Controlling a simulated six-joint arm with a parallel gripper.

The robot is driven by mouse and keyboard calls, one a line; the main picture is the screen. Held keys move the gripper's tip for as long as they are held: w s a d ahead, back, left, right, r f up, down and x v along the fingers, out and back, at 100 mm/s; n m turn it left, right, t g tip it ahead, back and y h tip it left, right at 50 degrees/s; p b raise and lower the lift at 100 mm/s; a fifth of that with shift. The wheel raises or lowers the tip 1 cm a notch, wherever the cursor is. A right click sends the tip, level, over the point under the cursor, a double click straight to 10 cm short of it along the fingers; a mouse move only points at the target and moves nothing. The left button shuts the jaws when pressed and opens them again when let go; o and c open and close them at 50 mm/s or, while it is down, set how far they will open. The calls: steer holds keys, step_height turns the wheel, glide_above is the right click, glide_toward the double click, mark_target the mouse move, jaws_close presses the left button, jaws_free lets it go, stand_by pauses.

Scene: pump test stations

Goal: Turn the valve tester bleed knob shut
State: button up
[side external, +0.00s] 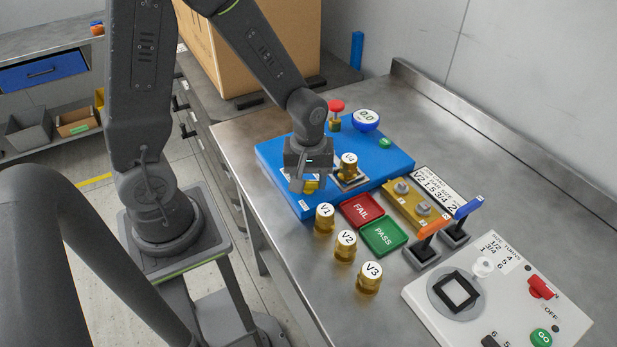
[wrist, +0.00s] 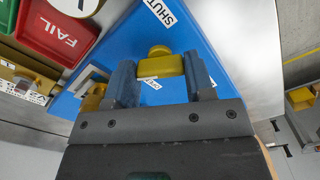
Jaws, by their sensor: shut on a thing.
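The valve tester is a blue box (side external: 283,157) on the steel bench, and its blue top also shows in the wrist view (wrist: 125,38). The yellow bleed knob (wrist: 161,66) is on the box, and part of it shows under my gripper in the side view (side external: 311,187). My gripper (side external: 306,187) points down at the near left of the box. In the wrist view, its two fingers (wrist: 161,76) are on either side of the knob, shut on it. A white SHUT label (wrist: 164,11) is on the box near the knob. A small label by the fingers is partly hidden.
Brass valve V4 (side external: 349,165) stands in a holder close to my gripper. A red button (side external: 336,105) and 0.0 gauge (side external: 366,119) rise behind.

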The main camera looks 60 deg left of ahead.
mark_target(309, 180)
steer(key=m, duration=0.6)
steer(key=shift+m, duration=0.3)
steer(key=m, duration=0.5)
steer(key=shift+m, duration=0.3)
steer(key=o, duration=0.9)
step_height(309, 180, up, 14)
steer(key=shift+f, duration=0.1)
stand_by(0.4)
